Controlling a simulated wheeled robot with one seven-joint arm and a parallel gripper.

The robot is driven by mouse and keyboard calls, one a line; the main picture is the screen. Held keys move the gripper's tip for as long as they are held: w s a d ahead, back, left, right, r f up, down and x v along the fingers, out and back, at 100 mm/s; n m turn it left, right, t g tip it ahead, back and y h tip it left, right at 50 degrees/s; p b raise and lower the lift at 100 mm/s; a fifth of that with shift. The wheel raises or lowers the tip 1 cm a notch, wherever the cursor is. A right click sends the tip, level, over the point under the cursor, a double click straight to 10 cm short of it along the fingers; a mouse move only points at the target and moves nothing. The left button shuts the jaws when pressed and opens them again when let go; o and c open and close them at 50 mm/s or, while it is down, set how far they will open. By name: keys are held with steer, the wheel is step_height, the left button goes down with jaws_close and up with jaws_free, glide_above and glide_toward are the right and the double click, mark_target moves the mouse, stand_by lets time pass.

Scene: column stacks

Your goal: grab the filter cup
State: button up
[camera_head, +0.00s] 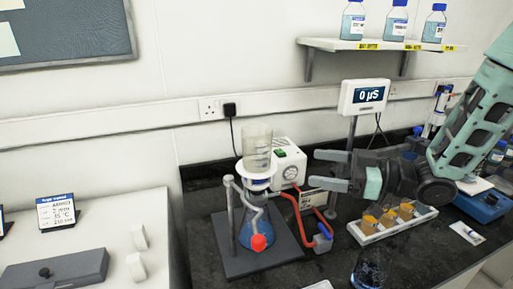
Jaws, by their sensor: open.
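The filter cup (257,147) is a clear, upright cylinder with faint markings. It sits on a white collar (257,178) on top of a conical flask (262,222) with blue liquid. The flask stands on a dark stand base (236,263) with a grey rod and clamp. My gripper (326,170) is to the right of the cup, at about the height of the collar. Its two grey fingers point left, are spread apart and hold nothing. The fingertips are clear of the cup in the picture; the depth between them is hard to tell.
A white pump box (290,161) with a gauge stands behind the flask, with red tubing. A display on a post (364,97) is behind my gripper. A white rack (392,226) with several amber jars and a dark glass (369,270) are in front. A bottle shelf (380,45) is above.

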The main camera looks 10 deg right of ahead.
steer(key=p, duration=0.4)
glide_toward(250, 154)
steer(key=shift+y, duration=0.4)
steer(key=w+a, duration=0.1)
steer(key=w+a+f, duration=0.1)
steer(key=w, duration=0.1)
steer(key=w+a+f, duration=0.1)
steer(key=w, duration=0.1)
steer(key=shift+w+a+f, duration=0.15)
steer(key=shift+a, duration=0.05)
steer(key=p+x, duration=0.3)
steer(key=x, duration=0.2)
steer(key=shift+a, duration=0.1)
steer(key=shift+w+a+f, duration=0.2)
steer(key=shift+a, duration=0.05)
steer(key=c, duration=1.1)
